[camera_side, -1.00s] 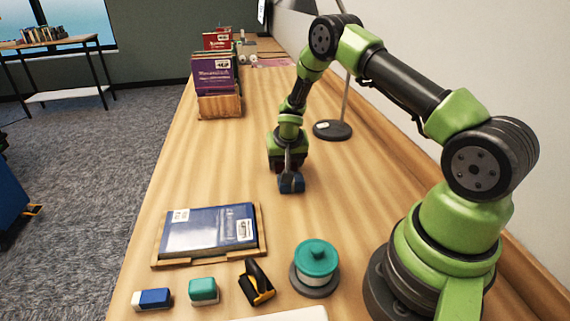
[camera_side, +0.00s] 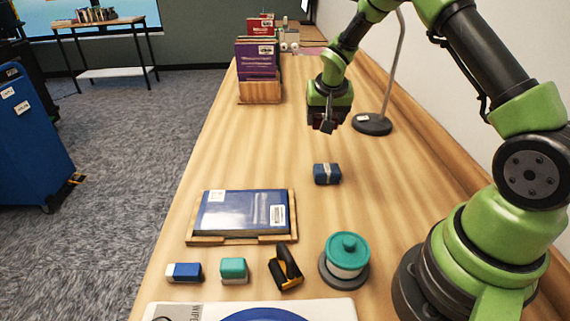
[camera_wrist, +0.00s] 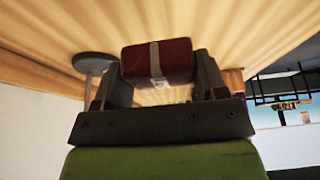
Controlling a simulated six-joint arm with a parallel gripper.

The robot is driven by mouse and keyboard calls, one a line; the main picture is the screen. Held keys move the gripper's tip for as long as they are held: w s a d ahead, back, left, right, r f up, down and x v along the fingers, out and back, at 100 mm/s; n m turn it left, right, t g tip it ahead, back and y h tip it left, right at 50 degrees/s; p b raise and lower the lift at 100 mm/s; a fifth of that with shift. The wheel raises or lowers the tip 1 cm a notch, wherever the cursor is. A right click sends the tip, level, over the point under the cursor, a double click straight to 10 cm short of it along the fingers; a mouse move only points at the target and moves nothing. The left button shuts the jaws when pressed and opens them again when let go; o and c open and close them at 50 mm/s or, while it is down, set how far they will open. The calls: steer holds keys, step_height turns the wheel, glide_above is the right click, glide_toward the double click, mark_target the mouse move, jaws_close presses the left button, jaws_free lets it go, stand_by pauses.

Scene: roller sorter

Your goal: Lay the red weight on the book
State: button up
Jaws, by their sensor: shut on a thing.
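The red weight (camera_wrist: 157,61), a dark red block with a grey strap, is between the two fingers of my gripper (camera_wrist: 155,80) in the wrist view. My gripper (camera_side: 326,122) is shut on it, above the table in the side view, where the weight is small and dark beside the fingers. The blue book (camera_side: 232,209) lies flat in a shallow wooden tray (camera_side: 214,240), to the left of my gripper and nearer the camera. Its top is clear.
A blue weight with a grey strap (camera_side: 327,174) lies on the table. In front are an eraser (camera_side: 185,272), a teal block (camera_side: 234,269), a stapler (camera_side: 286,269) and a teal-lidded jar (camera_side: 347,253). A lamp base (camera_side: 371,124) and a book bin (camera_side: 260,91) stand behind.

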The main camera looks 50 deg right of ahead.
steer(key=w+a+r, duration=0.1)
steer(key=w+a, duration=0.1)
steer(key=a, duration=0.6)
steer(key=w+a+r, duration=0.1)
steer(key=w+a, duration=0.2)
steer(key=a, duration=0.5)
glide_above(221, 205)
steer(key=f, duration=0.3)
steer(key=s+a+f, duration=0.1)
steer(key=f, duration=0.1)
steer(key=shift+f, duration=2)
steer(key=o, duration=1.2)
steer(key=shift+f, duration=0.15)
steer(key=shift+o, duration=0.2)
